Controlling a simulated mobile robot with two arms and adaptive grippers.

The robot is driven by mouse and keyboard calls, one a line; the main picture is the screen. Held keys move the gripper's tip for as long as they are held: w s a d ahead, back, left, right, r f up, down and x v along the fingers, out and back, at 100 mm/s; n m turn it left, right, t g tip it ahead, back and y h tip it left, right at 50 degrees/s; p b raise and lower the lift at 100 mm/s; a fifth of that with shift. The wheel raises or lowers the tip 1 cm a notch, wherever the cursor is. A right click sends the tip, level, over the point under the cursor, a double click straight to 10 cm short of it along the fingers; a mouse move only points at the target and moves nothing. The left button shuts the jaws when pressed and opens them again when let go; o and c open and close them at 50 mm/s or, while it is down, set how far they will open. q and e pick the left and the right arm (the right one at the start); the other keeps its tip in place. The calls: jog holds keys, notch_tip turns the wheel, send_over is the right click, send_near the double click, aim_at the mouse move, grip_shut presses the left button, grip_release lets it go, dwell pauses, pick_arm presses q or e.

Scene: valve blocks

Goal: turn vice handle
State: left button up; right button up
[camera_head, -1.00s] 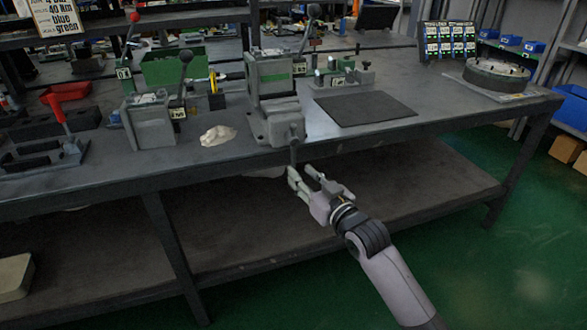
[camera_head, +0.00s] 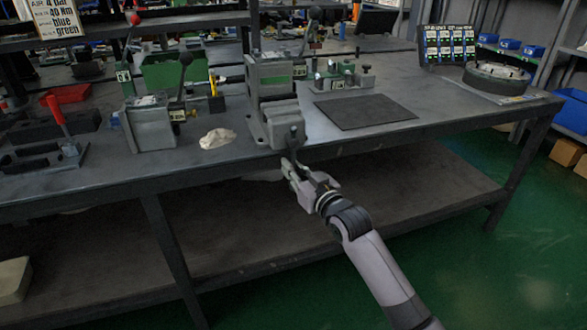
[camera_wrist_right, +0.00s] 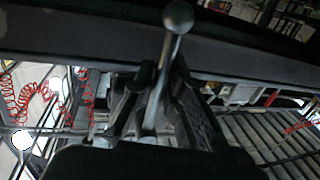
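The grey vice (camera_head: 272,98), with a green stripe, stands at the table's front edge in the head view. Its handle (camera_head: 293,143) is at the front of the vice, partly hidden by my right gripper (camera_head: 287,170). In the wrist view the handle (camera_wrist_right: 160,85) is a metal rod with a ball end (camera_wrist_right: 178,16). It runs between the two fingers of my right gripper (camera_wrist_right: 162,66), whose tips close in on both sides of the rod. The gripper looks shut on it, just in front of the table edge. My left gripper is not in view.
The workbench (camera_head: 350,148) has a dark mat (camera_head: 365,110) right of the vice. A crumpled pale cloth (camera_head: 217,138) and a lever block (camera_head: 150,122) are to its left. A lower shelf (camera_head: 230,225) runs under the bench. The green floor in front is clear.

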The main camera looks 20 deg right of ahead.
grip_shut()
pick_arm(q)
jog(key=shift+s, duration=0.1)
pick_arm(e)
jog(key=shift+w+d, duration=0.1)
dwell(0.4)
